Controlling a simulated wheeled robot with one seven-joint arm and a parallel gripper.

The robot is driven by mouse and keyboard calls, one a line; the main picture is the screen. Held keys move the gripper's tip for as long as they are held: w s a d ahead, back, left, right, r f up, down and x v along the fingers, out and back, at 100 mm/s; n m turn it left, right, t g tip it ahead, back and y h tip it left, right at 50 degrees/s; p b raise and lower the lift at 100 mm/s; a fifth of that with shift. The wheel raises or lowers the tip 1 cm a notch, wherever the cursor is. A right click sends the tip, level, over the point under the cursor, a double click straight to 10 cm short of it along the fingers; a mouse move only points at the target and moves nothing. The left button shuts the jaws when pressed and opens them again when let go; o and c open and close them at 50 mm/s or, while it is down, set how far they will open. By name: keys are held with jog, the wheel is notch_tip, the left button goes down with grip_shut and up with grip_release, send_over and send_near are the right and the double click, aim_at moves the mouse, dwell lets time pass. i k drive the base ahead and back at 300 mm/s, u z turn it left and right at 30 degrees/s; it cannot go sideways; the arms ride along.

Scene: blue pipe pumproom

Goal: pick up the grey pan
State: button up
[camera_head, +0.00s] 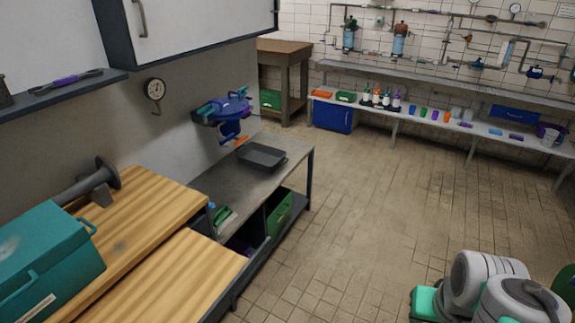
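The grey pan (262,157) is a shallow, dark grey rectangular pan. It sits on the grey metal bench (228,186) left of the picture's middle, near the bench's far end. Its open side faces up and it looks empty. My gripper is not in view, and nothing is touching the pan from my side.
A blue vise-like tool (226,110) stands behind the pan, with an orange item (240,140) close by. Wooden worktops (150,215) and a teal case (45,262) are nearer left. A cabinet (185,25) hangs above.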

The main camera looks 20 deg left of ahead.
aim_at(267, 159)
jog(key=z, duration=0.05)
jog(key=i, duration=1.25)
jog(key=u, duration=0.55)
jog(key=i, duration=1)
jog(key=u, duration=1.35)
jog(key=i, duration=0.75)
jog(key=u, duration=0.7)
